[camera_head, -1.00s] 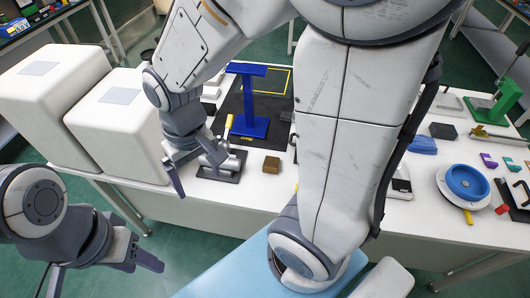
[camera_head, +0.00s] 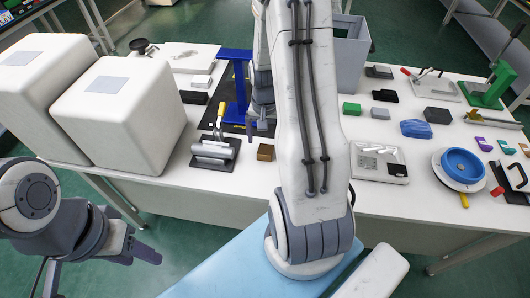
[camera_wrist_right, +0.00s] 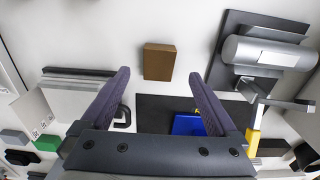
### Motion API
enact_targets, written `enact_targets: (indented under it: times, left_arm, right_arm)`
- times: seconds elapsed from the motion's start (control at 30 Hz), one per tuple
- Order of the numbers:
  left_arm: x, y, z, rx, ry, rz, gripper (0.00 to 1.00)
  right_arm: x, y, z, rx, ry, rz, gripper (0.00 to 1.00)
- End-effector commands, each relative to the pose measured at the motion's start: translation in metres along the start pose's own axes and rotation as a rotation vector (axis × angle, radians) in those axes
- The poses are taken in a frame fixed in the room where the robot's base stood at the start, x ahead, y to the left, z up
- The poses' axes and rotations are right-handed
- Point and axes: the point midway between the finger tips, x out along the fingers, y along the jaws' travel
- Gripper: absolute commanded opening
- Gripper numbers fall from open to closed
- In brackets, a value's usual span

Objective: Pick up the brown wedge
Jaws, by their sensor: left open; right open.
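The brown wedge (camera_head: 265,152) sits on the white table, right of a dark plate with a grey cylinder. In the right wrist view the wedge (camera_wrist_right: 159,62) shows as a brown block lying just beyond and between the fingertips. My right gripper (camera_head: 260,124) is open and empty; in the head view it is partly hidden behind my right arm, above and behind the wedge. In the wrist view its fingers (camera_wrist_right: 159,77) stand apart on either side. My left gripper (camera_head: 100,265) is open, low at the left, in front of the table and far from the wedge.
The dark plate with its cylinder (camera_head: 211,151) stands close left of the wedge. A blue stand (camera_head: 236,82) rises behind on a black mat. Two large white boxes (camera_head: 120,110) fill the table's left. A grey bin (camera_head: 345,60) and several small parts lie right.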

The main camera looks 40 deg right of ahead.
Motion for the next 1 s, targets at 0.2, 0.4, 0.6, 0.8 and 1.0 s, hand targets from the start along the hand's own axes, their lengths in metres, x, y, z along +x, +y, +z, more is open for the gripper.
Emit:
enact_targets:
  times: [0.2, 0.4, 0.6, 0.8, 1.0]
  left_arm:
    - [-0.003, 0.0, 0.0, 0.0, 0.0, 0.0, 0.5]
    - [-0.002, 0.0, 0.0, 0.0, 0.0, 0.0, 0.5]
    - [-0.002, 0.0, 0.0, 0.0, 0.0, 0.0, 0.5]
    - [-0.002, 0.0, 0.0, 0.0, 0.0, 0.0, 0.5]
    - [-0.002, 0.0, 0.0, 0.0, 0.0, 0.0, 0.5]
  right_arm:
    - [0.028, 0.002, 0.0, -0.001, -0.006, 0.002, 0.95]
    - [0.05, 0.002, -0.001, -0.002, -0.002, 0.001, 0.95]
    - [0.052, 0.002, -0.002, -0.001, 0.0, 0.0, 0.95]
    - [0.052, 0.002, -0.002, -0.001, 0.0, 0.0, 0.41]
    - [0.052, 0.002, -0.002, -0.001, 0.001, 0.0, 0.0]
